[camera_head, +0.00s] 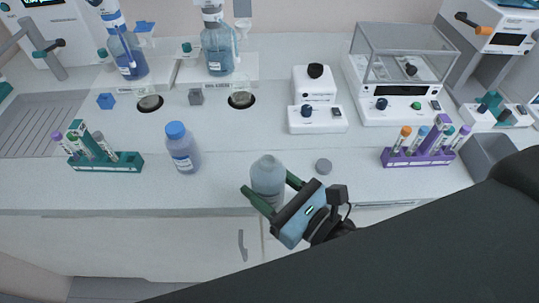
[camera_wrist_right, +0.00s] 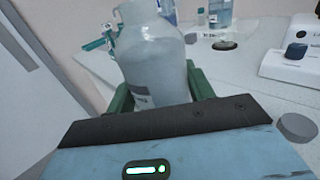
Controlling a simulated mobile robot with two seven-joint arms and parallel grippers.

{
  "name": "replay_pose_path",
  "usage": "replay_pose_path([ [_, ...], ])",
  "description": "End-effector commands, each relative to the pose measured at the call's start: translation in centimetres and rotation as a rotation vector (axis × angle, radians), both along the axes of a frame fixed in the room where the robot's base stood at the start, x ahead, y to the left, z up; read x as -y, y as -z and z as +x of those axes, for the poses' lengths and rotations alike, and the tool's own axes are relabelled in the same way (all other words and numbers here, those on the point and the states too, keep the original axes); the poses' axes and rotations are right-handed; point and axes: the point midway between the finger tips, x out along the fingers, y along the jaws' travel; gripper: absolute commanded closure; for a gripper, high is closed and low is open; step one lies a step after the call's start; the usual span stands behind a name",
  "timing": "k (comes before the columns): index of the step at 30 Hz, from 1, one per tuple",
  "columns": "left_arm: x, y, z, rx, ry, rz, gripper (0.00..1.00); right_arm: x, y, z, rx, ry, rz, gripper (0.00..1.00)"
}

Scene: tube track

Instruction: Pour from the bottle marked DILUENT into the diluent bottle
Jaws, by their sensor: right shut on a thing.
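My right gripper (camera_head: 274,200) is shut on a grey translucent bottle (camera_head: 268,178) at the front edge of the bench. In the right wrist view the bottle (camera_wrist_right: 155,65) stands between the green fingers, slightly tilted in the picture, with part of a label showing low down. Its top is cut off there. A grey round cap (camera_head: 323,166) lies on the bench to its right, and it also shows in the right wrist view (camera_wrist_right: 298,127). A second bottle (camera_head: 184,155) with a blue cap and a white label stands to the left. I cannot read either label. My left gripper is not in view.
A green tube rack (camera_head: 125,162) stands at left and a purple one (camera_head: 412,160) at right. Dispenser bottles (camera_head: 218,50), a small white device (camera_head: 316,112) and a glass-shielded balance (camera_head: 400,70) stand behind. The bench between the two bottles is clear.

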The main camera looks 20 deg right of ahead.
Motion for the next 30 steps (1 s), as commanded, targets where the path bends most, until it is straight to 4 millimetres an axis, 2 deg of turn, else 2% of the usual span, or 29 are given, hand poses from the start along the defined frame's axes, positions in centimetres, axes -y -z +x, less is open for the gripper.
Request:
replay_pose_path([
  [3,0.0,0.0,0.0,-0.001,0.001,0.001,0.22,-0.8,-0.3,-2.0,-0.002,-0.001,0.004,0.73],
  [9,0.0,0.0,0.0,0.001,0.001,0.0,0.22,-1.4,-0.5,-3.7,0.001,0.0,0.002,0.73],
  [17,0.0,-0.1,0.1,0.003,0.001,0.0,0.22,-1.5,-0.5,-4.0,0.002,0.001,0.0,0.73],
  [30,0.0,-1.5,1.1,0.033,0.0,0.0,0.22,-1.5,-0.6,-4.0,0.003,0.0,0.001,0.73],
])
